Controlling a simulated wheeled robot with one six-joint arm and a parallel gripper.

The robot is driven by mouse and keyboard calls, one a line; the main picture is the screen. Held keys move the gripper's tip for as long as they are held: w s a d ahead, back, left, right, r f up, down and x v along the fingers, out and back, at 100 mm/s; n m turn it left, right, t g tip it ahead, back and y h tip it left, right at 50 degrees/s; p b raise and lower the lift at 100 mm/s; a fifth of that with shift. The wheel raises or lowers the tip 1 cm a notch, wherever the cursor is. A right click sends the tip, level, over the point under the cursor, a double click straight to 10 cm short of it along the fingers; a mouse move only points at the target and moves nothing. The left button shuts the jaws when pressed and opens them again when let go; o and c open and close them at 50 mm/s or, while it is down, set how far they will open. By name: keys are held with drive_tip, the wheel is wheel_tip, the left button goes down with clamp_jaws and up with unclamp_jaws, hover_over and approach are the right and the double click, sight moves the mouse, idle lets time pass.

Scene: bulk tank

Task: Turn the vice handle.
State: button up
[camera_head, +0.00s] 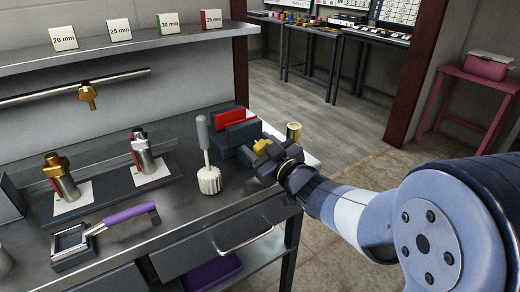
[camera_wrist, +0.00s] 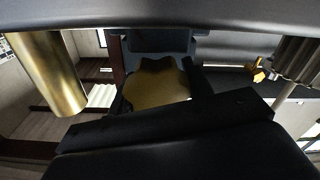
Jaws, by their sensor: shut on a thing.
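The vice (camera_head: 243,136) is a dark block with red jaw faces, standing at the right end of the workbench. Its handle (camera_head: 262,146) is a brass-coloured lobed knob on the side toward my arm. My gripper (camera_head: 268,154) reaches in from the right and is shut on the handle, its dark fingers covering much of it. In the wrist view the lobed handle (camera_wrist: 158,85) shows between the dark fingers, with the dark vice body behind it.
A brass cylinder (camera_head: 293,131) stands close beside my gripper, and large at left in the wrist view (camera_wrist: 48,78). A grey-handled brush (camera_head: 207,155) stands left of the vice. A purple-handled tool (camera_head: 120,217) lies farther left. A shelf (camera_head: 140,46) with size cards hangs above.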

idle(0.3)
drive_tip(key=o, duration=1)
drive_tip(key=shift+c, duration=0.2)
drive_tip(key=p+v, duration=0.1)
drive_tip(key=v, duration=1)
drive_tip(key=shift+w+a, duration=0.1)
drive_tip(key=shift+w, duration=0.1)
